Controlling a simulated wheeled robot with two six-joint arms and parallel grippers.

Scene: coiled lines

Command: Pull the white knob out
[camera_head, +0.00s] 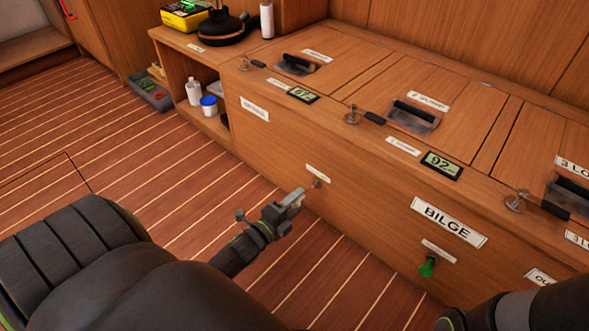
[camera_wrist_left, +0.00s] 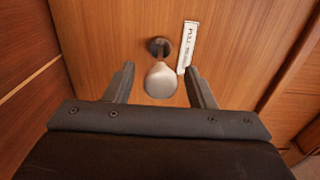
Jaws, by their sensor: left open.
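The white knob (camera_wrist_left: 160,82) sticks out from the wooden front panel on a short stem with a dark round base, and looks pale grey-white in the left wrist view. In the head view the knob (camera_head: 317,183) is small, just beyond my left gripper (camera_head: 297,197). My left gripper (camera_wrist_left: 160,70) is open. Its two fingers stand to either side of the knob, with a gap on both sides, so it is not gripped. My right arm shows only in part at the lower right of the head view; its fingers are not visible.
A white label (camera_wrist_left: 188,47) is right beside the knob. A green knob (camera_head: 428,267) sits farther right under the BILGE sign (camera_head: 448,222). Latches and displays line the bench top (camera_head: 340,85). An open shelf (camera_head: 208,110) holds containers.

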